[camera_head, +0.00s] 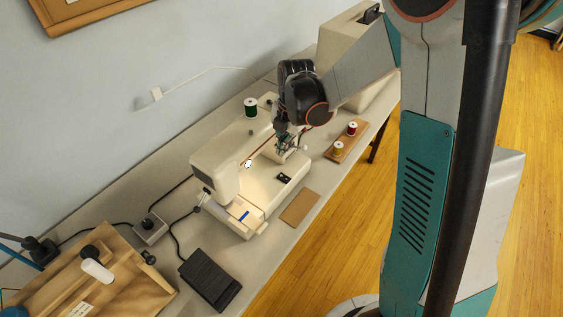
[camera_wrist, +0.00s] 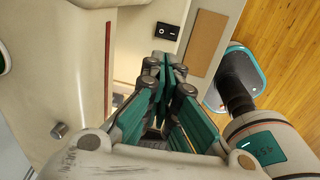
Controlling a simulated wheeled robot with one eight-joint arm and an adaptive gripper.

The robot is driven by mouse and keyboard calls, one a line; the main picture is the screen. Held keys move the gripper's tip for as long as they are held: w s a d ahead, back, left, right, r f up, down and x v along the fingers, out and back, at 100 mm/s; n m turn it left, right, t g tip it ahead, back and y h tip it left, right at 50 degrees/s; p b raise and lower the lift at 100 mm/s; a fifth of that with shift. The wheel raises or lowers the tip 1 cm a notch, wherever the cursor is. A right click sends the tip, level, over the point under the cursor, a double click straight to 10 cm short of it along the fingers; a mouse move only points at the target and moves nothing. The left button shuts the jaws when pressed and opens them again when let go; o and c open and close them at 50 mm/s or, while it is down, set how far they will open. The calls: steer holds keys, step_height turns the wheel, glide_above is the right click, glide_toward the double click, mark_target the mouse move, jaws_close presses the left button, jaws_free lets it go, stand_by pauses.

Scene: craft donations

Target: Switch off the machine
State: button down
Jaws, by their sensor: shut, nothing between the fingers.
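A cream sewing machine (camera_head: 215,160) stands on the long table, and its pale body also fills the left of the wrist view (camera_wrist: 50,80). A warm glow lies on its bed. A black rocker switch (camera_head: 284,178) sits on the machine's base; it shows close up in the wrist view (camera_wrist: 167,31) with white marks. Which side is pressed, I cannot tell. My gripper (camera_head: 284,148) is shut and empty over the far end of the machine. In the wrist view its fingertips (camera_wrist: 166,62) appear just below the switch, with a gap in the picture.
A tan card (camera_head: 300,208) lies beside the machine's front. A wooden holder (camera_head: 347,142) with red and yellow spools stands right of my gripper. A green spool (camera_head: 250,107) tops the machine. A black pedal (camera_head: 210,279), a grey box (camera_head: 150,230) and cords lie nearer.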

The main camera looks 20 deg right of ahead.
mark_target(279, 180)
steer(key=shift+d+f, duration=0.1)
steer(key=shift+f, duration=0.05)
steer(key=shift+w, duration=0.1)
steer(key=f+b, duration=0.1)
steer(key=f, duration=0.3)
steer(key=w+f+b, duration=0.1)
steer(key=f+b, duration=0.1)
steer(key=f, duration=0.3)
steer(key=a+f+b, duration=0.1)
steer(key=f, duration=0.4)
steer(key=shift+w, duration=0.15)
steer(key=shift+w+a+f+b, duration=0.15)
steer(key=shift+f+b, duration=0.25)
steer(key=shift+b, duration=0.35)
steer(key=shift+r, duration=0.15)
steer(key=shift+s, duration=0.2)
